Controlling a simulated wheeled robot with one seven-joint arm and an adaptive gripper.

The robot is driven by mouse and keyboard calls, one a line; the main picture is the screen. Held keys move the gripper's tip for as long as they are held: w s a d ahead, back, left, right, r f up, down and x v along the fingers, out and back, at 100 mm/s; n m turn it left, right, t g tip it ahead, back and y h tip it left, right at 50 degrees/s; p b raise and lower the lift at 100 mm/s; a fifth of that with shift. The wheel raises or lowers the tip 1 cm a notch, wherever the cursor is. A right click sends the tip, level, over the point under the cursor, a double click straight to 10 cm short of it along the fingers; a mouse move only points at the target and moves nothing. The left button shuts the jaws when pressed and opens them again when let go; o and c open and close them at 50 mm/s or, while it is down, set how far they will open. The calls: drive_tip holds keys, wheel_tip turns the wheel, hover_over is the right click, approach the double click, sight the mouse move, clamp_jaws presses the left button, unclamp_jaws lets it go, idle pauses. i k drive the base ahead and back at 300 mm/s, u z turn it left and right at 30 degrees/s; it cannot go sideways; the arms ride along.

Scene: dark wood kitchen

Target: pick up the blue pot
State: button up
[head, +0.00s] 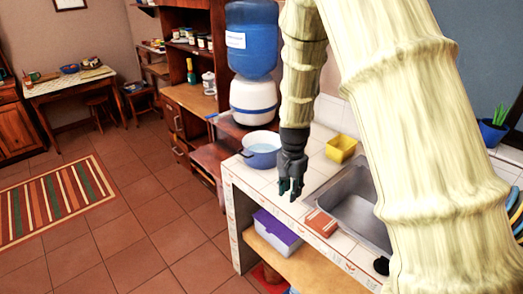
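A round blue pot (261,160) with a pale inside stands upright on the white-tiled counter (315,160), at its left end. A second blue pot (492,133), a planter with a green plant in it, stands at the right edge of the view. My gripper (290,195) points down over the front part of the counter, just right of and nearer than the round pot. Its fingers are apart with nothing between them, and it appears not to touch the pot. My arm covers part of the counter between the two pots.
A sink (355,205) lies right of my gripper, with a red-brown block (320,222) by its near edge. A yellow container (341,148) stands behind. A water dispenser (252,40) stands behind the round pot. A purple-lidded box (277,233) sits below. The floor at left is open.

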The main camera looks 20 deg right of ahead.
sight(260, 148)
drive_tip(key=i, duration=1.4)
